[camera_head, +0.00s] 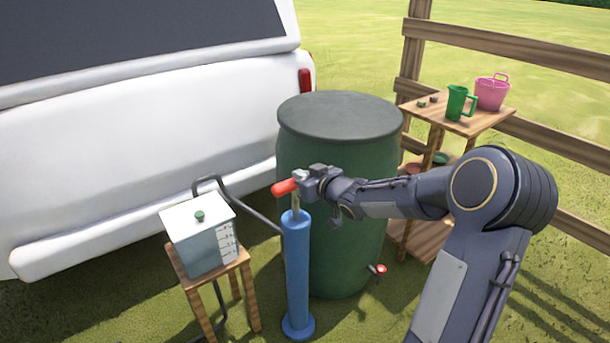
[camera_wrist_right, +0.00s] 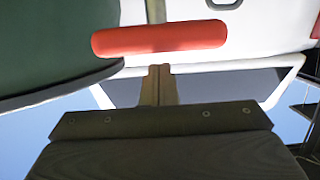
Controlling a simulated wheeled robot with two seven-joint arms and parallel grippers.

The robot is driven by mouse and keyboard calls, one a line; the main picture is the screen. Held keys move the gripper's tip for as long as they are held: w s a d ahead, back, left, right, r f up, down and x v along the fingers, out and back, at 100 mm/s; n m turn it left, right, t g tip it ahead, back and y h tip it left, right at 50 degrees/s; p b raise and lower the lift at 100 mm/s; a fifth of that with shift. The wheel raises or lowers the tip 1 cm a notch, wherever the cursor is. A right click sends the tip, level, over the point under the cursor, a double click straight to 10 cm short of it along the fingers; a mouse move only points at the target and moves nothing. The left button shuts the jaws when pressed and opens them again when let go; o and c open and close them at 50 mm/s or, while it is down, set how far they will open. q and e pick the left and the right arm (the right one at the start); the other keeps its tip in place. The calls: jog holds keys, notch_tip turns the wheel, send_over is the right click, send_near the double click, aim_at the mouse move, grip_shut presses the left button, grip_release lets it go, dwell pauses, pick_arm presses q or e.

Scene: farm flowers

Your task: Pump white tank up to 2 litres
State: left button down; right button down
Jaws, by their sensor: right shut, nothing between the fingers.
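The white tank (camera_head: 193,246) stands on a small wooden stool, with a green knob on its lid and scale marks on its right side. I cannot read its level. The upright blue pump (camera_head: 297,270) stands on the grass to its right, its rod raised a little and topped by a red handle (camera_head: 284,187). My right gripper (camera_head: 305,184) is at the handle's right end. In the right wrist view its fingers (camera_wrist_right: 159,82) are shut together, empty, with their tips close to the red handle (camera_wrist_right: 160,38); contact is unclear. My left gripper is out of view.
A green barrel (camera_head: 335,230) with a dark lid and a red-handled tap (camera_head: 381,269) stands right behind the pump. A dark hose (camera_head: 250,212) runs between tank and pump. A white vehicle (camera_head: 130,150) is behind. A wooden shelf (camera_head: 480,123) holds a green jug and pink bucket.

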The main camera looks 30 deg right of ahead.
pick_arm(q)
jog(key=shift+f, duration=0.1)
pick_arm(e)
jog(key=shift+f, duration=0.25)
